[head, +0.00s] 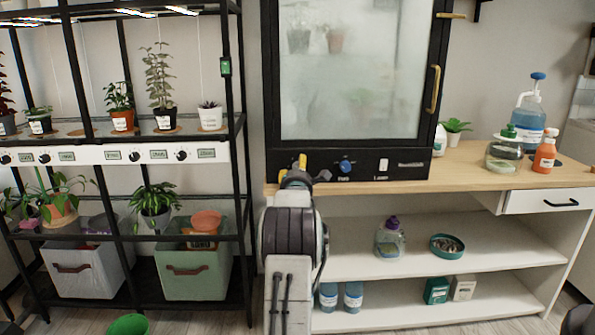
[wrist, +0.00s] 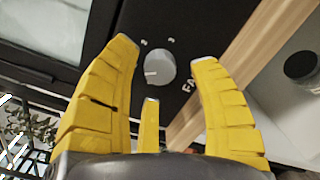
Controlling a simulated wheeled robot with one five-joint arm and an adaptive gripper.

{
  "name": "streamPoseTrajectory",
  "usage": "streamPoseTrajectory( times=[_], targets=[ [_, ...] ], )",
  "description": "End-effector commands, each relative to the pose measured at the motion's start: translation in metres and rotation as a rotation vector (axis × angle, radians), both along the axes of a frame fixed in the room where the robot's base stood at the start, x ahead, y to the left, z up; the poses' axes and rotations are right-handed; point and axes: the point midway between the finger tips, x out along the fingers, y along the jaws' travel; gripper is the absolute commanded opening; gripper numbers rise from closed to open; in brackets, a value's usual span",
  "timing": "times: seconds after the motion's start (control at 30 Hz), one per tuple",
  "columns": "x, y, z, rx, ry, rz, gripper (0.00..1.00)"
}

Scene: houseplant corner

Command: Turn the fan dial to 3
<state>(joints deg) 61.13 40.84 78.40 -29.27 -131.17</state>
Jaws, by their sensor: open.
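The fan dial (wrist: 160,68) is a round grey knob on the cabinet's black front panel, with a pale pointer line toward its left side in the wrist view. Small white marks sit around it, too small to read, and part of the label "FA" shows beside it. My gripper (wrist: 166,54) is open, its yellow fingers to either side of the dial; I cannot tell whether they touch it. In the head view my gripper (head: 300,164) is at the panel's left part and hides the dial.
Right of my gripper on the panel are a blue knob (head: 345,167) and a white lamp switch (head: 383,165). The panel belongs to a glass-doored cabinet (head: 450,60) on a wooden bench (head: 470,172). A plant rack (head: 242,150) stands at left.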

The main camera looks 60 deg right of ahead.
Motion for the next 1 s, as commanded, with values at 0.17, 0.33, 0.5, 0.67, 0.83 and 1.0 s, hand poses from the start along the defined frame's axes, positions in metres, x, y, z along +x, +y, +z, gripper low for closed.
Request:
streamPoseTrajectory(
  times=[0.17, 0.33, 0.5, 0.67, 0.83, 1.0],
  targets=[
    [0.005, -0.008, 0.0, 0.0, 0.0, 0.0, 0.56],
    [0.007, -0.012, -0.001, 0.001, 0.001, 0.0, 0.56],
    [0.007, -0.013, 0.0, 0.001, 0.001, 0.0, 0.56],
    [0.007, -0.013, 0.0, 0.001, 0.001, 0.0, 0.56],
    [0.007, -0.013, 0.0, 0.001, 0.001, 0.0, 0.48],
    [0.007, -0.013, 0.0, 0.001, 0.001, 0.0, 0.33]
  ],
)
